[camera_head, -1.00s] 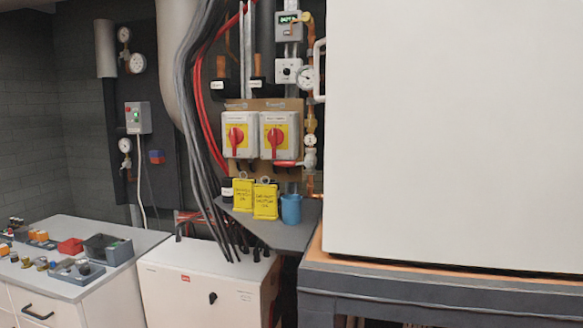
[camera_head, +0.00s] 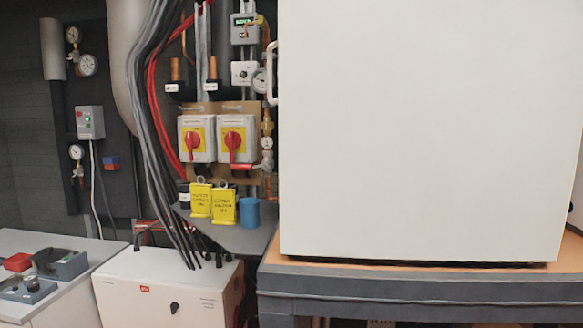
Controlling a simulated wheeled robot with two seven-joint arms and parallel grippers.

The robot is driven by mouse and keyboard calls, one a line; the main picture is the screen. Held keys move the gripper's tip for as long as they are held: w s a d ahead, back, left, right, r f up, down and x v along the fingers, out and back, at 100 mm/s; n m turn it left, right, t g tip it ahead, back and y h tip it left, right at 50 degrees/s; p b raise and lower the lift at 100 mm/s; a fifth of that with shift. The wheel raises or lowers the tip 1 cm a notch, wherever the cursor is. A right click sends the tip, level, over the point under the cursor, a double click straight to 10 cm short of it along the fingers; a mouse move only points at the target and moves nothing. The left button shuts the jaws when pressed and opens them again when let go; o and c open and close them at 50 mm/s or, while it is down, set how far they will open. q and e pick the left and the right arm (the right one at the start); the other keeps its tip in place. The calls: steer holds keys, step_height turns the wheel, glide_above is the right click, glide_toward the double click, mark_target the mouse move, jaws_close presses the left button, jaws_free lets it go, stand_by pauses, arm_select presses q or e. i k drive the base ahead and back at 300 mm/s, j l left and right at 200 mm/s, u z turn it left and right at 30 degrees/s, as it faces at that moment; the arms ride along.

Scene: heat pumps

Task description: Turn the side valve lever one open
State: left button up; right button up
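A red lever (camera_head: 241,166) lies roughly level below the right-hand switch box, its right end close to a pale valve body (camera_head: 266,161). The valve sits on a vertical copper pipe (camera_head: 267,126) beside the large white cabinet's left edge. I take this red lever to be the side valve lever; no label shows on it. Neither of my grippers is in view.
The large white cabinet (camera_head: 420,130) on a dark-framed bench (camera_head: 420,287) fills the right. Two red-handled switch boxes (camera_head: 197,155) hang on the wall. Yellow tags (camera_head: 224,206) and a blue cup (camera_head: 249,213) are on a grey shelf (camera_head: 240,240). Dark cables (camera_head: 160,150) hang leftward.

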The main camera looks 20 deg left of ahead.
mark_target(265, 165)
steer(key=j+z, duration=0.75)
steer(key=j, duration=0.15)
steer(key=j+z, duration=0.4)
